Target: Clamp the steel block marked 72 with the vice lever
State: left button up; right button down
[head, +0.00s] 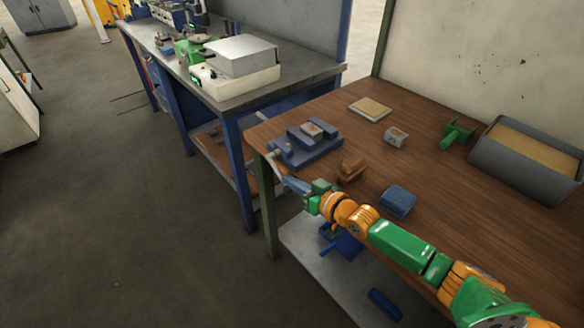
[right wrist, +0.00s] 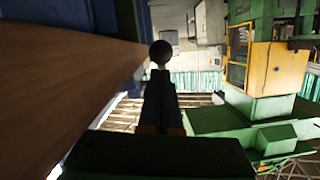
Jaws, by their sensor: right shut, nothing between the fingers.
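A blue vice (head: 305,158) sits at the left end of the wooden table. A small steel block (head: 312,129) with a brownish top sits between its jaws; no number is readable. The thin grey lever (head: 273,163) is at the vice's left end, by the table edge. My right gripper (head: 287,183) is shut and empty, just off that edge beside the lever's lower end. In the right wrist view, a dark ball knob (right wrist: 161,52) appears right at the tips of the closed fingers (right wrist: 161,85); I cannot tell whether they touch. My left gripper is not in view.
On the wooden table (head: 440,215) are brown blocks (head: 351,168), a blue block (head: 397,201), a light marked block (head: 396,137), a tan plate (head: 370,109), a green fixture (head: 456,134) and a grey bin (head: 483,163). A grey bench (head: 300,78) stands behind, left.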

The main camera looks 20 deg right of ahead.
jog(key=p+v, duration=0.1)
jog(key=v, duration=0.6)
